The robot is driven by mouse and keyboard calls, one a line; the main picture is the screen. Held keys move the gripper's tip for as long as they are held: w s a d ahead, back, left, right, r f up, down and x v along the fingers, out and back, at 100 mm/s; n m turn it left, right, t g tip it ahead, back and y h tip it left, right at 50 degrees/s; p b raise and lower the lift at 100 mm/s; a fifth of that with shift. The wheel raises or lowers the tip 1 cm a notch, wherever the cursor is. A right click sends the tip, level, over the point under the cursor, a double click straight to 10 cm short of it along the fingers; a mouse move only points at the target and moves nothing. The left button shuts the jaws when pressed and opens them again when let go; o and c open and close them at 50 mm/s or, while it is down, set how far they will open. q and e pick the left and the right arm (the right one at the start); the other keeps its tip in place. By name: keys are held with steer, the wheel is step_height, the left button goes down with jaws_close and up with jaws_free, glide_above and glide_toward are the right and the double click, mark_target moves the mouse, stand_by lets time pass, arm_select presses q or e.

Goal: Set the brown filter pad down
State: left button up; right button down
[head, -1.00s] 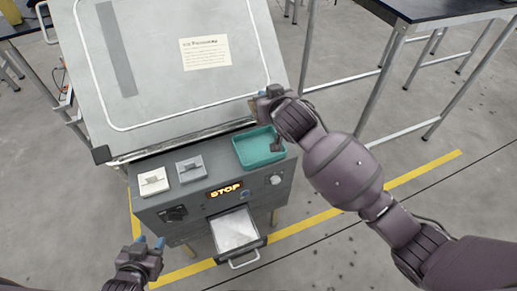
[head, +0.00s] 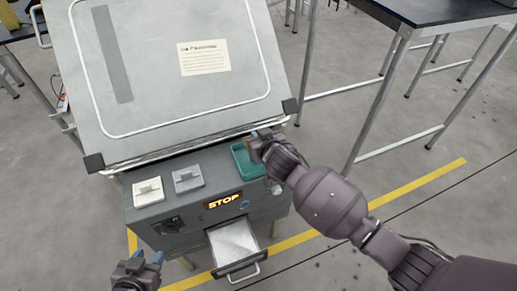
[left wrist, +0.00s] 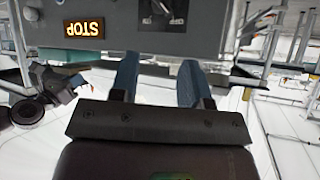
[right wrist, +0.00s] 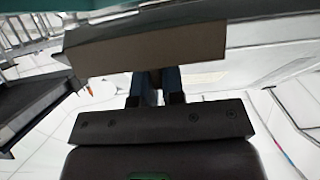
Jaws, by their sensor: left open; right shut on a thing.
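The brown filter pad (right wrist: 150,50) shows in the right wrist view as a tan block with a dark side, just beyond the fingertips. My right gripper (right wrist: 157,88) is shut on it. In the head view my right gripper (head: 256,137) is over the back right of the teal tray (head: 243,164), and I cannot make out the pad there. Whether the pad touches anything below is hidden. My left gripper (head: 149,258) is open and empty, low in front of the machine; its spread blue fingers (left wrist: 157,82) show in the left wrist view.
A white block (head: 148,193) and a grey block (head: 188,179) sit on the machine top left of the tray. Below the lit STOP sign (head: 223,201), an open drawer (head: 233,245) juts forward. A large tilted panel (head: 170,110) stands behind.

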step_height(320, 180, down, 5)
steer(key=shift+f+b, duration=0.1)
steer(key=shift+b, duration=0.55)
steer(key=shift+f, duration=0.2)
steer(key=shift+r, duration=0.15)
steer(key=c, duration=1.7)
jaws_free()
steer(key=shift+f, duration=0.25)
steer(key=o, duration=0.5)
steer(key=shift+r, duration=0.1)
